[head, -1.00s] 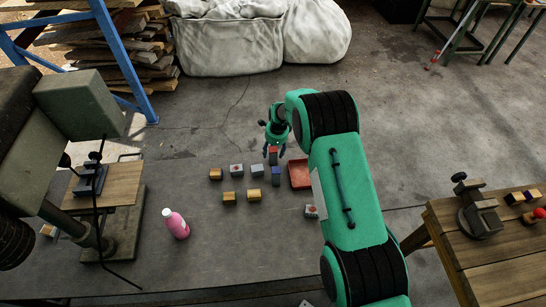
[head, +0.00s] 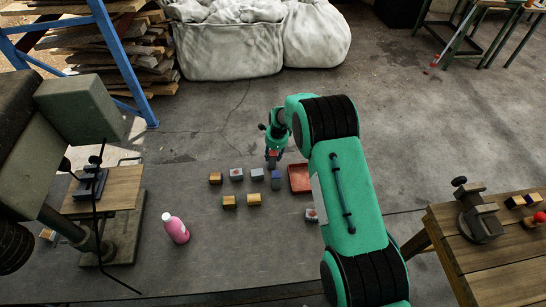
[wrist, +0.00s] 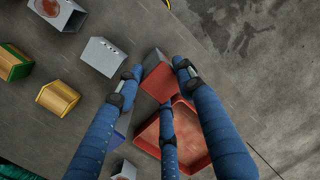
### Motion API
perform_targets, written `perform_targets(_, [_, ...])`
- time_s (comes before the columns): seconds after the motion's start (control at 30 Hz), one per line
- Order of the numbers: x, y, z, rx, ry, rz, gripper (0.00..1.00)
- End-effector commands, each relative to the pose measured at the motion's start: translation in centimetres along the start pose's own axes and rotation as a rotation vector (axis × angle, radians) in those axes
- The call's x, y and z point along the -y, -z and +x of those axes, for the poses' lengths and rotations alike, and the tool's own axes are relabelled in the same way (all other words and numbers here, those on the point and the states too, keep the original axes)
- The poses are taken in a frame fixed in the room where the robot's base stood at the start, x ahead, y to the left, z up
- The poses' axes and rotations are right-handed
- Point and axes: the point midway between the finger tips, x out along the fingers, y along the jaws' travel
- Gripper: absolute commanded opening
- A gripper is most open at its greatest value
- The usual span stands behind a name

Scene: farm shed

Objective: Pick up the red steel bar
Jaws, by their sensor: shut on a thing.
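The red steel bar (wrist: 158,80) shows in the wrist view as a block with a red face and a grey face, between the blue fingertips of my gripper (wrist: 155,82). The fingers are shut on it. In the head view my gripper (head: 273,160) is low over the far part of the dark table, and only a small red patch of the bar (head: 273,153) shows between the fingers. I cannot tell whether the bar is touching the table.
A red tray (head: 300,190) lies just right of my gripper. A blue block (head: 275,182) is close in front, with several other blocks (head: 228,201) to the left. A pink bottle (head: 176,229) stands front left. A drill press with a wooden table (head: 110,188) is far left.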

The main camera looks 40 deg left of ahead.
Motion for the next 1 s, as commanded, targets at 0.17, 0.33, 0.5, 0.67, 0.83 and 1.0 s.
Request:
perform_targets(0.17, [0.3, -0.1, -1.2, 0.0, 0.003, 0.0, 0.0])
perform_targets(0.33, [0.6, -0.3, -3.0, 0.0, 0.004, 0.0, 0.0])
perform_targets(0.5, [0.9, -0.5, -5.4, 0.0, 0.004, -0.001, 0.0])
perform_targets(0.67, [1.2, -0.7, -7.5, 0.0, 0.003, -0.001, 0.0])
perform_targets(0.83, [1.4, -0.9, -9.1, 0.0, 0.003, -0.001, 0.0])
perform_targets(1.0, [1.5, -1.0, -9.7, 0.0, 0.002, 0.0, 0.0])
